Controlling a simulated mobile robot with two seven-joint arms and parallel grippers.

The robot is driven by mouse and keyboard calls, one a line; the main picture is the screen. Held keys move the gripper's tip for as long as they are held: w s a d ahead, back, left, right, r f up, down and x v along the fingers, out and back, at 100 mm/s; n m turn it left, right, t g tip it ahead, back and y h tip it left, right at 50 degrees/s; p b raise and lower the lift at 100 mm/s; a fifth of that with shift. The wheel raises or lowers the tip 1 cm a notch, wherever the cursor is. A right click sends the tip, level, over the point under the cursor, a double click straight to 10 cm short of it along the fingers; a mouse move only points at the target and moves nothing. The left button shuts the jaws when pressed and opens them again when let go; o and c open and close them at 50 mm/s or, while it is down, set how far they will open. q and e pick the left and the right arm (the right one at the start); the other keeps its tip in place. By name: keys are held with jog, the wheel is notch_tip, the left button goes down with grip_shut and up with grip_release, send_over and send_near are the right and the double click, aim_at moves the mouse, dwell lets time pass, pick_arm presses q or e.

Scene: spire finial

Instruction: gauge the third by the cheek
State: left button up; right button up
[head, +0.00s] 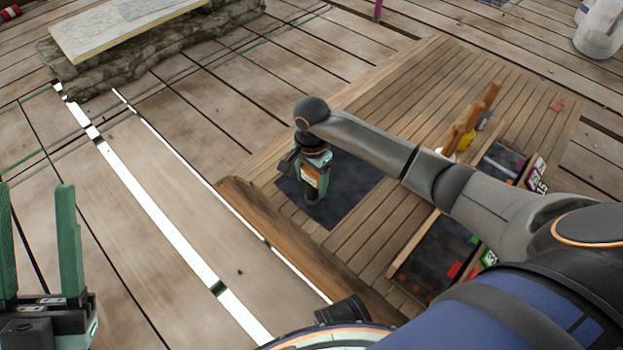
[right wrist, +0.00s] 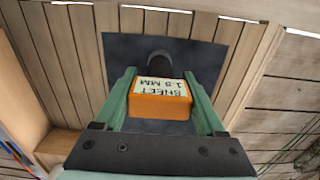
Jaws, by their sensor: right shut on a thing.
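My right gripper (head: 314,176) is shut on an orange block (head: 310,176) over a dark square mat (head: 352,188) on the wooden table. In the right wrist view the orange block (right wrist: 160,103) sits between the green fingers of the right gripper (right wrist: 162,95). Its pale label reads "SHEET 1.5 MM" upside down. A dark round post (right wrist: 157,64) shows just beyond the block; whether they touch I cannot tell. In the head view a dark piece (head: 312,196) shows just below the block. My left gripper (head: 37,190) is open and empty at the left edge, away from the table.
On the table stand a dark tray (head: 435,258) with red and green bits, a second dark tray (head: 502,160) and wooden-handled tools (head: 466,120). A stone block with a pale slab (head: 130,22) is upper left. A white bucket (head: 598,30) is upper right. The floor at left is clear.

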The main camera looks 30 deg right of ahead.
aim_at(311, 171)
dwell(0.5)
jog(key=shift+r+p, duration=2.05)
jog(key=shift+r, duration=0.5)
jog(key=shift+f, duration=0.2)
jog(key=shift+f+b, duration=0.15)
jog(key=shift+b, duration=0.15)
jog(key=shift+f+b, duration=0.75)
jog(key=shift+f, duration=0.1)
jog(key=shift+f+b, duration=0.95)
jog(key=shift+f, duration=0.25)
